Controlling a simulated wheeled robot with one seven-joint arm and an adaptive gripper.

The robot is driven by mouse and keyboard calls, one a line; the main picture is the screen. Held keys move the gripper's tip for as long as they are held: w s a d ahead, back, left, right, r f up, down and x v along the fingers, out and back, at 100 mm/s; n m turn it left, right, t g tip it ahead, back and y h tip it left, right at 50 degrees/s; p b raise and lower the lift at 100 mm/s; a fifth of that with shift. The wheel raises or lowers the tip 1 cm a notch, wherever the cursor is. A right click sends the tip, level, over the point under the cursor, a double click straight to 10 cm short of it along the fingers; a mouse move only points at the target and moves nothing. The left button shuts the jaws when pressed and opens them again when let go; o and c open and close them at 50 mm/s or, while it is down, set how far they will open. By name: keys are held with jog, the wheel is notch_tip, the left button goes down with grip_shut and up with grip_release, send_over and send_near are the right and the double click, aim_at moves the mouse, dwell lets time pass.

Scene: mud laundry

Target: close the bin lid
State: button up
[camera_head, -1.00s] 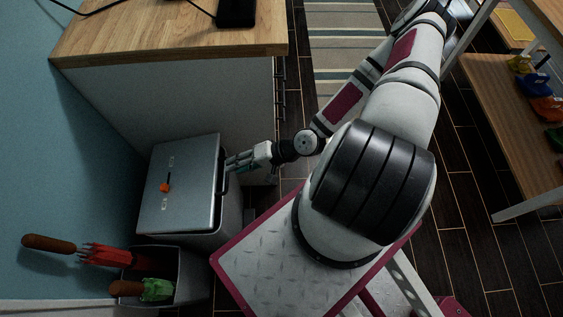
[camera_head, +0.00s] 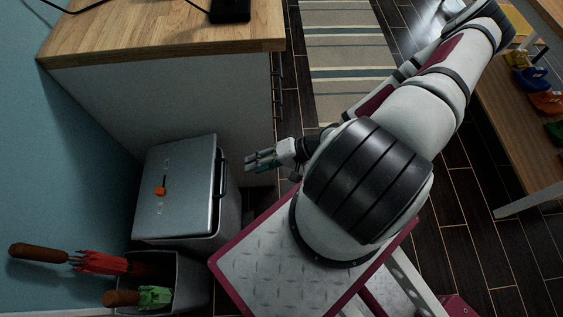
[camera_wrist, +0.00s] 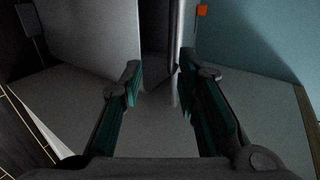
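The bin (camera_head: 224,232) is a grey box against the left wall, below the wooden counter. Its flat metallic lid (camera_head: 178,210) has an orange knob (camera_head: 160,191) and a black handle (camera_head: 222,180) at its right edge. In the wrist view, a dark gap separates the lid (camera_wrist: 179,45) from the bin body (camera_wrist: 85,40), so the lid looks partly raised. My gripper (camera_head: 250,161) is to the right of the handle, apart from it. The wrist view shows its two fingers (camera_wrist: 160,76) spread, with nothing between them.
A wooden shelf unit (camera_head: 500,130) stands at the right. Dark floor and a striped rug (camera_head: 345,70) lie between.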

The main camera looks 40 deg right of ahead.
jog(key=s+d, duration=0.4)
jog(key=d, duration=0.1)
jog(key=shift+s+d+r+p, duration=0.15)
jog(key=shift+d+p, duration=0.1)
jog(key=shift+p, duration=0.2)
dwell(0.3)
jog(key=shift+p, duration=0.3)
jog(key=v, duration=1.2)
jog(key=shift+c, duration=0.4)
grip_shut()
